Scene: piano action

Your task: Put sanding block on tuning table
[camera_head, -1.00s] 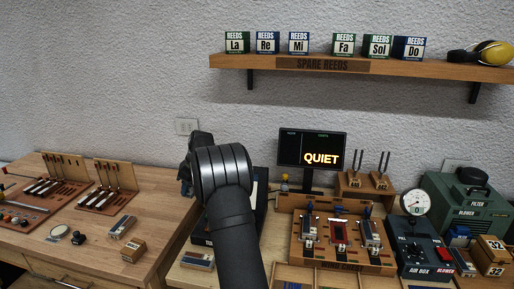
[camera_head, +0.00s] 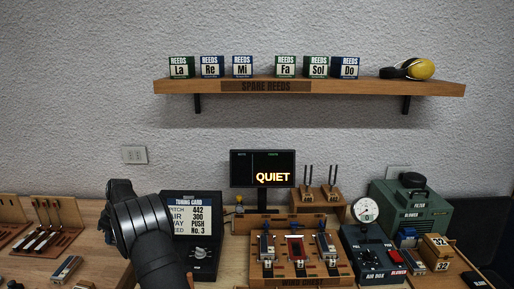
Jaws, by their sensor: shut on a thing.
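My gripper (camera_head: 108,228) is at the lower left, in front of the gap between the left bench and the tuning table. My own dark wrist covers most of it and hides its fingertips. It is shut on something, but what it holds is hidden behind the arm. I cannot make out the sanding block for sure. The tuning table (camera_head: 224,268) is the wooden surface at the centre and right. It carries the tuning card case (camera_head: 192,225), the wooden reed jig (camera_head: 294,277) and the QUIET screen (camera_head: 262,168).
The left bench (camera_head: 30,268) holds reed racks and a small grey-blue block (camera_head: 67,269). The air box (camera_head: 375,258) and green blower (camera_head: 412,210) crowd the right. A strip between the card case and the jig is bare. The shelf (camera_head: 310,88) hangs well above.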

